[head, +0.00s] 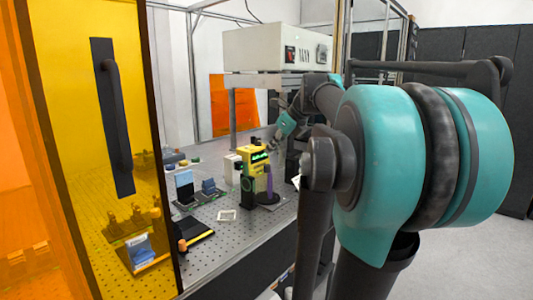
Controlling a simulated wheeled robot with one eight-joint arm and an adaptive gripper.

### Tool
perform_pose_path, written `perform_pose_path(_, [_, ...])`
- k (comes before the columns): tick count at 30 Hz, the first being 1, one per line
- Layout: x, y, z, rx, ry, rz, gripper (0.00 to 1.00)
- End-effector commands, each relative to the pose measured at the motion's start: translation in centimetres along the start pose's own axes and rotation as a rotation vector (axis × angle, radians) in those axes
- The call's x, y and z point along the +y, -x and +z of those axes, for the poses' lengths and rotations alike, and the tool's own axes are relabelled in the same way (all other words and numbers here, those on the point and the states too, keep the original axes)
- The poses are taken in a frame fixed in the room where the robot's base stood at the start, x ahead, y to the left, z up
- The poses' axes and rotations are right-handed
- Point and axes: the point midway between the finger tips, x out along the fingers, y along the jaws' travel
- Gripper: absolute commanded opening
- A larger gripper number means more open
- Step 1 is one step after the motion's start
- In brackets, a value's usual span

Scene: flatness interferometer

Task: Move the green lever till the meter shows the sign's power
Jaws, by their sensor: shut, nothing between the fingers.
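A yellow meter (253,153) with a dark display and small green marks stands upright on the perforated metal table. Its reading is too small to make out. I cannot pick out the green lever for certain in this view. A small white card (227,215) lies on the table in front of the meter; I cannot tell whether it is the sign, and no writing on it is legible. My gripper (274,144) is small and far off, just behind and to the right of the meter's top. It is shut with nothing in it, apart from the meter as far as I can see.
Blue and dark blocks (185,187) stand left of the meter, and a purple-dark post (268,184) stands right of it. An open amber door (95,150) fills the left. A white instrument box (275,48) sits above the back. My arm hides the table's right side.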

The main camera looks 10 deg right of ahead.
Motion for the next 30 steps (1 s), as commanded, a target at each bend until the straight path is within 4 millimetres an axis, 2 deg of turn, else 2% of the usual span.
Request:
perform_pose_path(13, [0.1, -8.6, 0.1, 0.000, 0.004, 0.001, 0.00])
perform_pose_path(21, [0.0, -10.8, 2.4, 0.001, 0.003, 0.000, 0.00])
perform_pose_path(30, [0.0, -11.2, 2.8, 0.001, 0.003, 0.000, 0.00])
